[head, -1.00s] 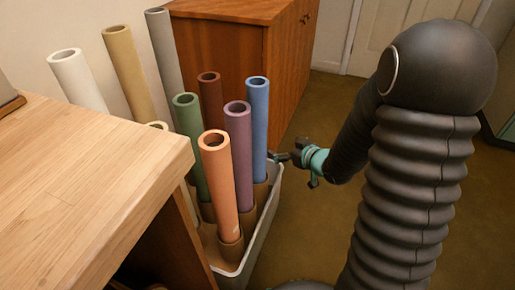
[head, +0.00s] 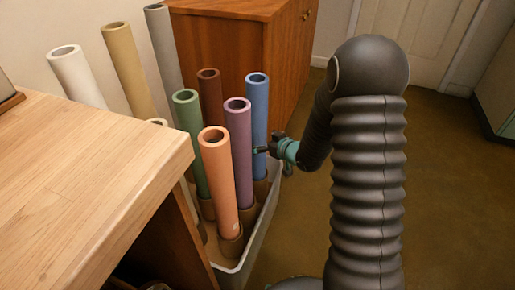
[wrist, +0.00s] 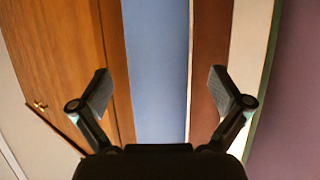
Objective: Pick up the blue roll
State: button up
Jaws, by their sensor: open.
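The blue roll (head: 258,118) stands upright at the right back of a pale bin (head: 262,215), its lower end in a brown socket. My gripper (head: 264,150) is at the right side of the blue roll in the head view, at about its lower middle. In the wrist view my gripper (wrist: 160,88) is open, and the blue roll (wrist: 156,70) runs vertically between its two fingers. A gap shows on both sides, so neither finger is seen touching it. In the head view the roll hides part of the fingers.
A purple roll (head: 240,150) stands close left of the blue one. Orange (head: 217,180), green (head: 187,125) and brown (head: 210,95) rolls share the bin. A wooden table (head: 80,180) lies left and a wooden cabinet (head: 235,60) behind. The floor at right is clear.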

jog(key=shift+x, duration=1.95)
jog(key=shift+w+r, duration=0.1)
jog(key=c, duration=1.4)
jog(key=shift+o, duration=0.2)
jog(key=shift+r, duration=0.1)
